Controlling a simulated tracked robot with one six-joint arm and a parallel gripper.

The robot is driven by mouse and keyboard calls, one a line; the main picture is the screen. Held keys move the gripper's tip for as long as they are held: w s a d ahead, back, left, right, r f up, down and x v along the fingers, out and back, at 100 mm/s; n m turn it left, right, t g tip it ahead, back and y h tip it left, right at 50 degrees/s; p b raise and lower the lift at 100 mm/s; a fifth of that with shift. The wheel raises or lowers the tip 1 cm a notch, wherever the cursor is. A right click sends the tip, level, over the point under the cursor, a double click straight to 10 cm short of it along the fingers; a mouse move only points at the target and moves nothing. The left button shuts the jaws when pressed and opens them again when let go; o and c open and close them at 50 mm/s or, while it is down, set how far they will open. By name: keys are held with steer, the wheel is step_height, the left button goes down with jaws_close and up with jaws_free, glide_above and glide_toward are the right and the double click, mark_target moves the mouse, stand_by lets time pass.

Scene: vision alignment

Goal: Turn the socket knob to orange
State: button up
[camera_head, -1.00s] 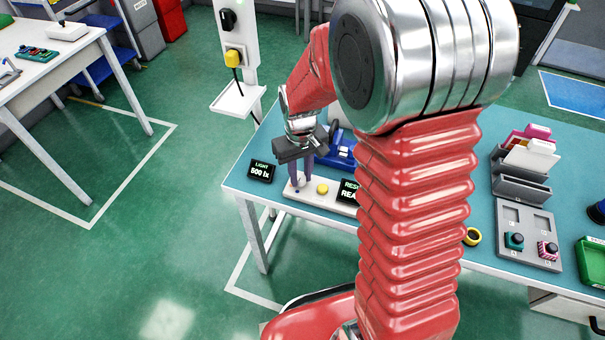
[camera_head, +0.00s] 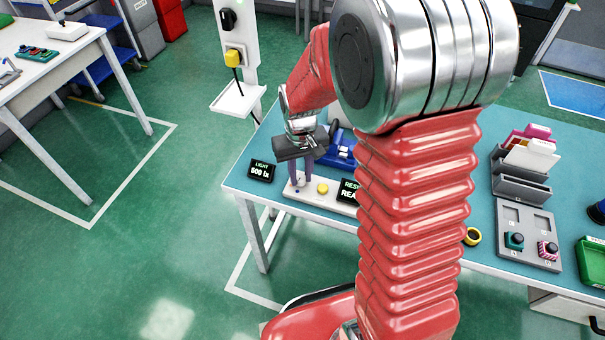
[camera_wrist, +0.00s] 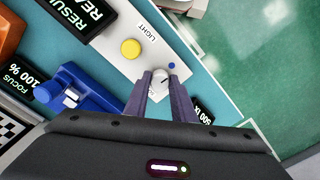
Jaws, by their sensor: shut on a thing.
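My gripper (camera_head: 301,184) is at the left end of the table, fingers pointing down at a white panel (camera_head: 335,201). In the wrist view its fingers (camera_wrist: 160,88) are shut on a small pale round knob (camera_wrist: 160,75), one on each side. A dark pointer line shows on the knob. A blue dot (camera_wrist: 171,65) lies beside it on the panel, which is labelled LIGHT. I see no orange mark around this knob. A white post (camera_head: 238,35) on the floor behind carries a black knob-like part (camera_head: 228,19) and a yellow plug (camera_head: 233,58).
A yellow button (camera_wrist: 130,48) is close to the fingers on the panel. A light display (camera_head: 261,171) reading 500 lx is left of the gripper, and a result display (camera_head: 348,192) is right. A blue device (camera_wrist: 76,90) stands nearby. My arm hides the table's middle.

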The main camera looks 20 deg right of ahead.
mark_target(301, 177)
steer(key=m, duration=0.5)
steer(key=shift+w+m, duration=0.1)
steer(key=shift+m, duration=0.2)
steer(key=m, duration=0.4)
steer(key=shift+d+m, duration=0.1)
steer(key=shift+m, duration=0.3)
steer(key=o, duration=1.1)
steer(key=shift+c, duration=0.2)
step_height(301, 177, up, 14)
steer(key=shift+f, duration=0.15)
stand_by(0.3)
